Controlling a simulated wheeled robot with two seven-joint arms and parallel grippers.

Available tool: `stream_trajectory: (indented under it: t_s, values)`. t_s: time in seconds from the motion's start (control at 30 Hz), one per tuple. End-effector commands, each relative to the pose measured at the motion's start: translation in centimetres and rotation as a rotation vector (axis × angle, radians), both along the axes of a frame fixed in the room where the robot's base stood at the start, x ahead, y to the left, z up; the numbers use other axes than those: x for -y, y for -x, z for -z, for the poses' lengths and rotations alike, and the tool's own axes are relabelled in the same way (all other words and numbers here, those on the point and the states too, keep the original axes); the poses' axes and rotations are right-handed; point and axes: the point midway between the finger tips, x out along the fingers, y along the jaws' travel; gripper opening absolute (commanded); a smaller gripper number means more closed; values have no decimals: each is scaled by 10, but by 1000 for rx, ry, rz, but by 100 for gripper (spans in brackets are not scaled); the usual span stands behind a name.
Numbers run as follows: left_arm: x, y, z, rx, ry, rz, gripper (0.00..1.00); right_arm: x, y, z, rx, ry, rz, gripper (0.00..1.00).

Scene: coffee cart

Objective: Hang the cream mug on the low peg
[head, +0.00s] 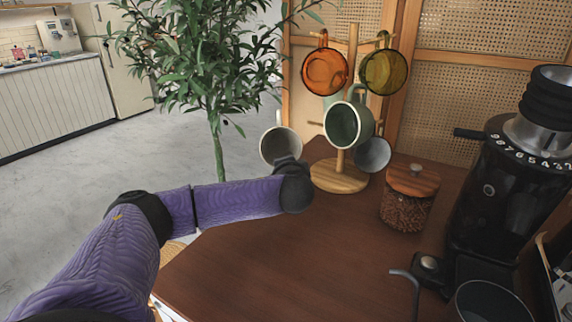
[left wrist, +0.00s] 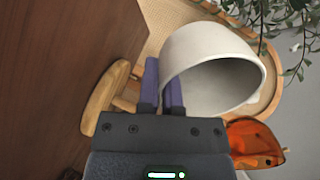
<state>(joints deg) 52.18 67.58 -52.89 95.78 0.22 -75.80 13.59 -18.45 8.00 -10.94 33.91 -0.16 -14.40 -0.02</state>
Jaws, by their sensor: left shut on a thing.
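The cream mug (head: 281,147) is held in the air at the left of the wooden mug tree, its open mouth facing the head camera. My left gripper (head: 287,163) is shut on it. In the left wrist view the fingers (left wrist: 162,88) close at the mug's side, and the mug (left wrist: 195,55) fills the upper middle; the grasped part is partly hidden. The mug tree (head: 340,178) stands on the brown counter. A short bare peg (head: 317,124) seems to stick out low on its left side, near the held mug. My right gripper is not in view.
An orange mug (head: 324,72), an olive mug (head: 384,72), a grey-green mug (head: 348,124) and a grey mug (head: 372,154) hang on the tree. A wood-lidded jar (head: 408,198) and a black grinder (head: 490,190) stand to the right. The front counter (head: 270,265) is clear.

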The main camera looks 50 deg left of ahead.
Motion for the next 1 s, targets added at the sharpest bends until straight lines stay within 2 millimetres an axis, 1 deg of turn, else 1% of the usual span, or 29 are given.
stream_trajectory:
  t_s: [0.13, 0.4, 0.57, 0.73, 0.8, 0.9, 1.0]
  values:
    - [10, -12, 4, 2, 0, 3, 0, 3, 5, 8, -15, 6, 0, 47]
    - [26, -33, 7, 1, 1, 2, 0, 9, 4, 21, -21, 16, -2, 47]
    - [36, -45, 13, 0, 1, 2, 0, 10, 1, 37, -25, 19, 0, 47]
    - [45, -57, 17, -1, 2, 3, 0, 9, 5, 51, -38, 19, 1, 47]
    - [49, -61, 14, 0, 2, 2, 0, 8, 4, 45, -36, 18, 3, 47]
    - [52, -65, 14, 0, 2, 2, 0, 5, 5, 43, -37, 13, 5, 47]
    - [53, -62, 15, 0, 1, 2, 0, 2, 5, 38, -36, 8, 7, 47]
